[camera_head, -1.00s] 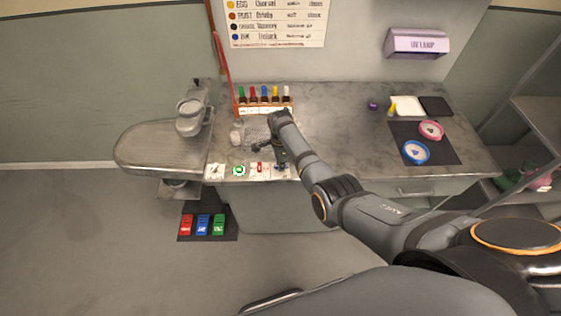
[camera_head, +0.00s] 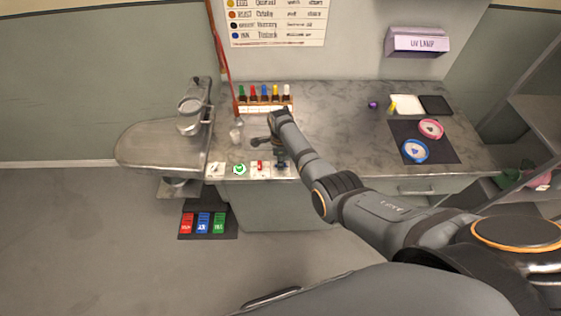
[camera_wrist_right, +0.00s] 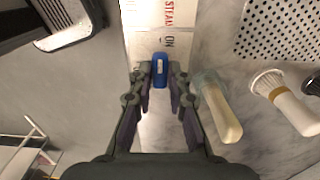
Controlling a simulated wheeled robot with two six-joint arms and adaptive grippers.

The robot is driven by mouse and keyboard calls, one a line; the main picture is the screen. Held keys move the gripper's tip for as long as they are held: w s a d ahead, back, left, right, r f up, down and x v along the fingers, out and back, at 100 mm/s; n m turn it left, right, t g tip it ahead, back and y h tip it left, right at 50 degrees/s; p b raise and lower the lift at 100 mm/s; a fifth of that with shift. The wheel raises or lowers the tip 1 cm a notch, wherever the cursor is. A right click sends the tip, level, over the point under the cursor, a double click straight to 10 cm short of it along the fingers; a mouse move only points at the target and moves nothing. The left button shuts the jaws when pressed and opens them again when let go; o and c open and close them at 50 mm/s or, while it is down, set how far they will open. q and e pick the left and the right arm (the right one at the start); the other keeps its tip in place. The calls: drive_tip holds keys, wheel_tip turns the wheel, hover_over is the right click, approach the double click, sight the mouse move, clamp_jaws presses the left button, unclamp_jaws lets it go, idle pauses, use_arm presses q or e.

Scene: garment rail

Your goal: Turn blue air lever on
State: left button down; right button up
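The blue lever (camera_wrist_right: 160,70) shows in the right wrist view, at the end of a white panel (camera_wrist_right: 160,45) with red lettering reading STEAM and ON. My right gripper (camera_wrist_right: 160,78) has its fingertips on either side of the lever, with narrow gaps visible, so it looks open around it. In the head view my right gripper (camera_head: 279,155) points down over the counter's front edge, largely hiding the blue lever (camera_head: 281,165) beneath it. My left gripper is out of view.
A red switch (camera_head: 260,166) and green round button (camera_head: 239,169) sit left of the lever on the counter front. A rack of coloured bottles (camera_head: 264,108) stands behind.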

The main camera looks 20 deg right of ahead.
drive_tip(key=o, duration=0.4)
drive_tip(key=shift+o, duration=0.2)
wheel_tip(320, 180, up, 12)
idle(0.5)
